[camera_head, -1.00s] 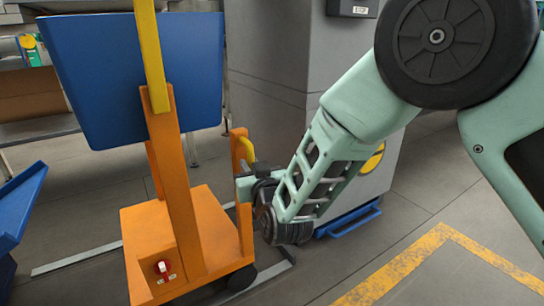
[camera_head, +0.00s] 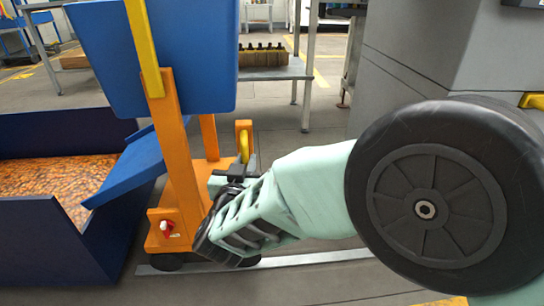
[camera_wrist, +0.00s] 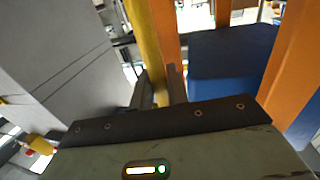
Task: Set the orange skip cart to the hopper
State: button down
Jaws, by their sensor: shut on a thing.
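The orange skip cart (camera_head: 182,160) stands upright on its wheels at centre left in the head view. It carries a blue skip (camera_head: 165,60) with a yellow bar up its front. My gripper (camera_head: 240,170) is shut on the cart's yellow handle (camera_head: 244,146) at its right side. In the wrist view the fingers (camera_wrist: 160,88) close around the lower part of the yellow handle (camera_wrist: 142,40). A navy open hopper (camera_head: 60,240) holding amber pieces is left of the cart. A blue chute (camera_head: 130,168) slopes down into it, close beside the cart; contact cannot be told.
A pale floor rail (camera_head: 310,259) runs under the cart. A grey machine cabinet (camera_head: 405,80) stands at right. A metal table (camera_head: 275,73) with a crate of amber bottles (camera_head: 262,56) is behind.

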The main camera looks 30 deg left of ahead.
jog(key=shift+s+a, duration=0.5)
jog(key=shift+a, duration=0.25)
jog(key=shift+s, duration=0.1)
jog(key=c, duration=1.4)
grip_release()
jog(key=shift+a, duration=0.15)
jog(key=shift+c, duration=0.2)
jog(key=p+v, duration=0.6)
jog(key=v, duration=1.1)
jog(key=shift+s, duration=0.1)
